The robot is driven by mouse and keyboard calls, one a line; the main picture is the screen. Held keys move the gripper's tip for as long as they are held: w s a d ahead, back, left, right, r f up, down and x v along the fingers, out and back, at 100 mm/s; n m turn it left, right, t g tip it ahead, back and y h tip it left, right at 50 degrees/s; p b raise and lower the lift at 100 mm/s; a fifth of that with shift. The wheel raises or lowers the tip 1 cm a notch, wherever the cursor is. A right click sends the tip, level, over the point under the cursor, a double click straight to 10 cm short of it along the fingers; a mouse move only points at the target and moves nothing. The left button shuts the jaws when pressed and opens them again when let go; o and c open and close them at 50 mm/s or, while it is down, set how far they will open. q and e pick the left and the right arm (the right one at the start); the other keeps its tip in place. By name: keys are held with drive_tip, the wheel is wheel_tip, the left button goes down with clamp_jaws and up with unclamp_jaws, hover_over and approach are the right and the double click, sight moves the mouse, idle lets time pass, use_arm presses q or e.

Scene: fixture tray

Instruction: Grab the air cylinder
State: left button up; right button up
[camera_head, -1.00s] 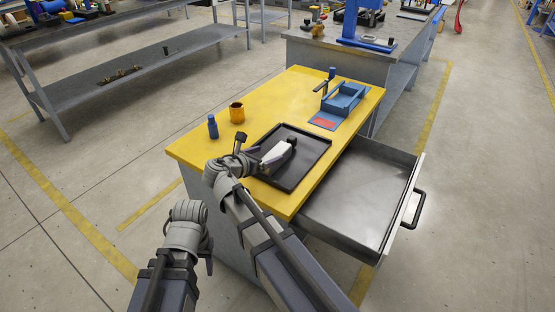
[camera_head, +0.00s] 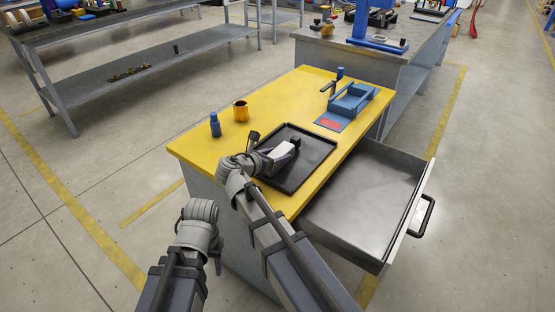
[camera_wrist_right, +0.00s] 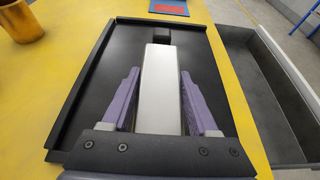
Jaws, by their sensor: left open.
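The air cylinder (camera_head: 281,150), a pale grey bar with a black end, lies over the black tray (camera_head: 318,141). In the right wrist view the cylinder (camera_wrist_right: 160,105) runs lengthwise between the two purple fingers of my right gripper (camera_wrist_right: 159,72). The fingers stand close along both its sides, and whether they touch it cannot be told. The cylinder's near end is hidden by the gripper body. My right gripper also shows in the head view (camera_head: 285,156), over the tray's near-left part. My left gripper (camera_head: 218,264) hangs open off the table's front-left side, its fingers mostly hidden.
A blue bottle (camera_head: 215,124) and an orange mug (camera_head: 241,111) stand on the yellow table (camera_head: 280,108), left of the tray. A blue fixture (camera_head: 351,101) with a red patch stands at the back. The drawer (camera_head: 365,195) to the right is open and empty.

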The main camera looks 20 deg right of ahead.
sight(277, 153)
clamp_jaws()
idle(0.4)
drive_tip(key=shift+r, duration=0.1)
wheel_tip(277, 153, up, 10)
drive_tip(key=p, duration=1)
